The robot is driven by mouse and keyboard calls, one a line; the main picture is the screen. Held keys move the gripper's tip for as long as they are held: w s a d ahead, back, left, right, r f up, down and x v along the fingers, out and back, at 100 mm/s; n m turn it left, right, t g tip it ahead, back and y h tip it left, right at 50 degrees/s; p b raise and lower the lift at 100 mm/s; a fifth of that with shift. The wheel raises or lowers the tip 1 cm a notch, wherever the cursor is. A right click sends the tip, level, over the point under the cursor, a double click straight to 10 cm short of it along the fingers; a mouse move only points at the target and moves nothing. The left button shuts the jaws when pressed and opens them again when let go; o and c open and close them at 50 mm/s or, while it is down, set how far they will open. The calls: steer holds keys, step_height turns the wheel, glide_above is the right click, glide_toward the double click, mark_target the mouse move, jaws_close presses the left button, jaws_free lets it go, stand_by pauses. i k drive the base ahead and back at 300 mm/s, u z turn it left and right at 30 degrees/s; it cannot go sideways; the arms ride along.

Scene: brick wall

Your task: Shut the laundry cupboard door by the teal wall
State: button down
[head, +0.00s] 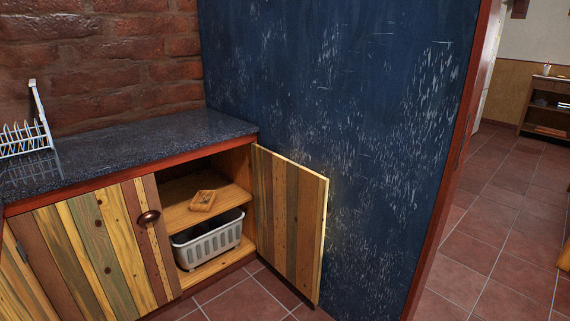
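The laundry cupboard door (291,222), made of striped wooden planks, stands wide open at the right end of the cupboard. It swings out into the room beside the dark teal-blue wall (345,90). The cupboard opening (180,190) shows a shelf and a floor. No handle shows on the side of the open door that I see. My gripper is not in the head view.
A grey laundry basket (208,243) sits inside at the bottom, and a small wooden tray (203,200) lies on the shelf. Tiled floor (250,296) lies in front. A dish rack (25,140) stands on the counter (130,150).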

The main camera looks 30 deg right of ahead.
mark_target(290, 198)
steer(key=u, duration=0.3)
steer(key=k, duration=1.05)
steer(key=z, duration=0.2)
steer(key=i, duration=1.8)
steer(key=u, duration=0.8)
steer(key=i, duration=0.3)
steer(key=u, duration=0.05)
